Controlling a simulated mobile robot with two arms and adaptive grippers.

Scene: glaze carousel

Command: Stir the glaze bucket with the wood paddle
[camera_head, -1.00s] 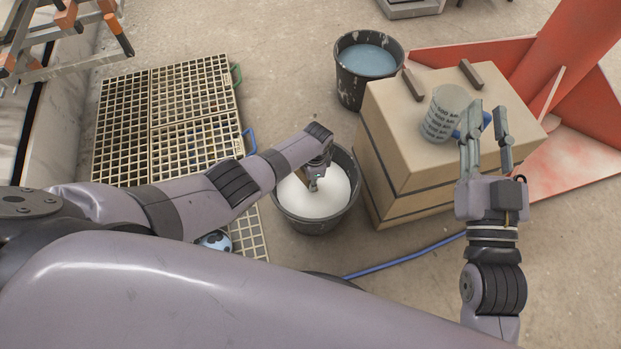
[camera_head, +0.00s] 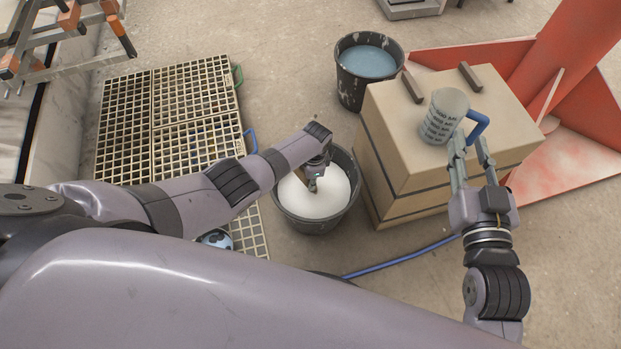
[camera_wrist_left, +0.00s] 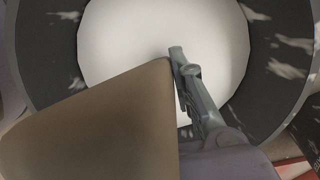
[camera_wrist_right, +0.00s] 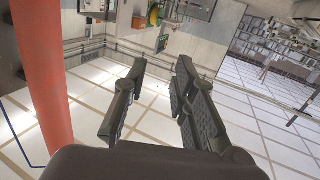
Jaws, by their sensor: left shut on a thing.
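The dark glaze bucket (camera_head: 283,210) stands on the floor in the middle of the head view, full of white glaze (camera_head: 325,199). My left gripper (camera_head: 312,186) is over the bucket, shut on the wood paddle. The brown paddle (camera_wrist_left: 95,125) fills the lower left of the left wrist view, against the grey finger. Its lower end is hidden, so I cannot tell how deep it reaches. My right gripper (camera_head: 470,150) is open and empty, in front of the jug's blue handle; in the right wrist view its fingers (camera_wrist_right: 160,75) are apart with nothing between them.
A cardboard-coloured box (camera_head: 395,150) stands right of the bucket, with a printed jug (camera_head: 440,118) and two dark bars on top. A second bucket (camera_head: 350,88) of blue liquid is behind. Grating (camera_head: 180,115) lies left. A blue hose (camera_head: 400,262) crosses the floor.

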